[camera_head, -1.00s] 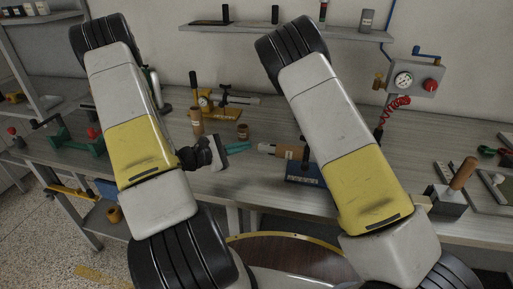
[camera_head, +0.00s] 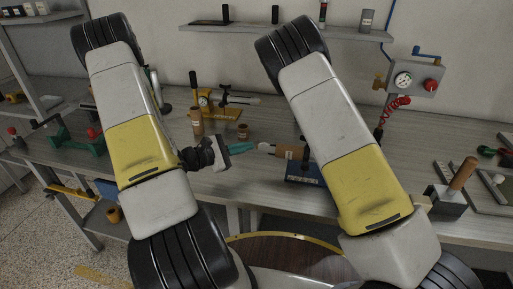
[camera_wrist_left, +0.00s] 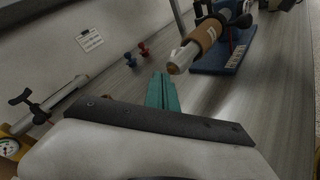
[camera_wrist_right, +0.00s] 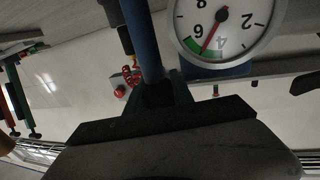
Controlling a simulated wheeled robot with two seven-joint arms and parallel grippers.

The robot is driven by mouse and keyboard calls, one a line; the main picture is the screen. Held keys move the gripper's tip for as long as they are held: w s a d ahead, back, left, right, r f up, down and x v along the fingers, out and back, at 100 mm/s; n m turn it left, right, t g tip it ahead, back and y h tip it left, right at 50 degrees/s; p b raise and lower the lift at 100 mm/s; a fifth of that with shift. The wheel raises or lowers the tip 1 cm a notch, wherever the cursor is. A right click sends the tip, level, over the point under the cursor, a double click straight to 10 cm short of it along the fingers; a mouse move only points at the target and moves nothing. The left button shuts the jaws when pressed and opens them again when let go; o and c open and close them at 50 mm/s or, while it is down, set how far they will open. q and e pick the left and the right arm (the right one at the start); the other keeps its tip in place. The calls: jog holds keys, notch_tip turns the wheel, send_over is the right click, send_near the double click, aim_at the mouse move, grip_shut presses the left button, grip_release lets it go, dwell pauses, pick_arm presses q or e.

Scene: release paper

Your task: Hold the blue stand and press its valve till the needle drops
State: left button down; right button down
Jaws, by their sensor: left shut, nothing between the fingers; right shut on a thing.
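The blue stand (camera_head: 303,172) is on the bench and carries a cylinder with a brown band (camera_head: 290,152). The cylinder's pale nose and brass-coloured tip point left; the stand also shows in the left wrist view (camera_wrist_left: 222,56). My left gripper (camera_head: 242,147) is shut and empty, its teal fingers (camera_wrist_left: 162,92) just short of the tip, with a small gap. My right gripper (camera_wrist_right: 158,92) is shut on a blue post (camera_wrist_right: 140,40) of the stand; my arm hides it in the head view. A white gauge (camera_wrist_right: 230,35) has its red needle between 4 and 6, by the green band.
A yellow-based fixture (camera_head: 218,110) and a small brown pot (camera_head: 243,131) stand behind my left gripper. A wall panel with a gauge and red knob (camera_head: 415,76) is at back right. A wooden-handled block (camera_head: 446,200) is at the right. The bench behind the stand is mostly clear.

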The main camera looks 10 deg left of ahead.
pick_arm(q)
jog(key=shift+d, duration=0.55)
dwell(0.6)
jog(key=shift+d, duration=0.15)
pick_arm(e)
jog(key=shift+a, duration=0.15)
dwell(1.6)
pick_arm(q)
jog(key=shift+a, duration=1.05)
jog(key=shift+a, duration=2.55)
pick_arm(e)
jog(key=shift+d, duration=0.2)
jog(key=c, duration=1)
grip_release()
